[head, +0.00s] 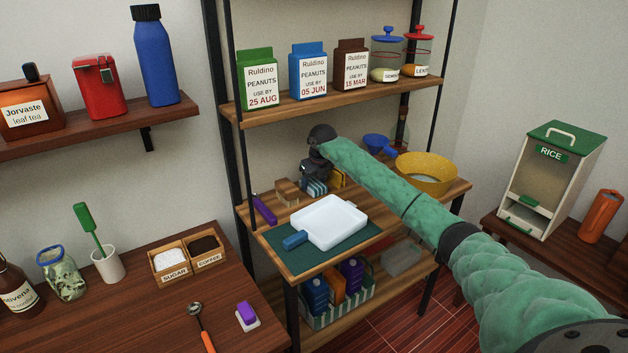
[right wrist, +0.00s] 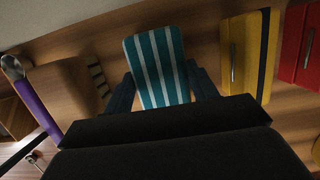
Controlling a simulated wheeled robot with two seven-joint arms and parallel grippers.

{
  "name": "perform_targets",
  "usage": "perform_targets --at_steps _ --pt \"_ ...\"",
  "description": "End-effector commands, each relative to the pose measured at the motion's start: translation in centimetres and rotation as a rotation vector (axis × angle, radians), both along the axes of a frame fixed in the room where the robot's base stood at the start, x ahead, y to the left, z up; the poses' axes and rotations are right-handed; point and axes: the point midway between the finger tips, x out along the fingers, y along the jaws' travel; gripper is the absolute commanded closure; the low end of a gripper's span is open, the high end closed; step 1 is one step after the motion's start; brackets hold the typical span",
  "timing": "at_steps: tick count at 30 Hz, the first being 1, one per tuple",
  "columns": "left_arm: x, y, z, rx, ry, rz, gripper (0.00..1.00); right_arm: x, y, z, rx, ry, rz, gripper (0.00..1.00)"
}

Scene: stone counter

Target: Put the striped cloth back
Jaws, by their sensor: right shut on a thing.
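The striped cloth (right wrist: 156,62), teal with white stripes, is between the two fingers of my right gripper (right wrist: 162,88) in the right wrist view. The gripper is shut on it. In the head view my right gripper (head: 314,172) reaches to the back of the rack's middle shelf (head: 372,212), and part of the cloth (head: 314,187) shows below it. A brown wooden block is left of the cloth and a yellow item (right wrist: 243,55) right of it. I cannot tell whether the cloth touches the shelf. My left gripper is not in view.
A white tray (head: 328,222) with a blue handle lies on a green mat (head: 288,258) in front. A purple-handled item (head: 264,210) lies left, a yellow bowl (head: 425,175) stands right. Peanut cartons (head: 308,72) and jars line the shelf above. A red item (right wrist: 292,45) stands beyond the yellow one.

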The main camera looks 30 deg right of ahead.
Motion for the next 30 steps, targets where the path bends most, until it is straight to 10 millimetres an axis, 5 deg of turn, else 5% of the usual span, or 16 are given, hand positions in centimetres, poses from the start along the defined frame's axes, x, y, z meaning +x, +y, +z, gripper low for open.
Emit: perform_targets --at_steps 15,16,19,30 --pt "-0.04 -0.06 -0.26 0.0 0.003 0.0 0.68 0.01 -0.03 -0.4 0.0 -0.002 -0.001 0.61" --pt "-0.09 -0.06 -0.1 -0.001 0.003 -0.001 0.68 0.01 -0.03 -0.37 0.0 -0.002 -0.001 0.39" --pt "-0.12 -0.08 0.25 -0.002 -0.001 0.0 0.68 0.01 -0.03 -0.35 0.0 -0.002 -0.001 0.21" --pt "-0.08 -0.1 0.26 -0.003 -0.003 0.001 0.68 0.01 -0.01 -0.05 0.0 -0.002 -0.001 0.21"
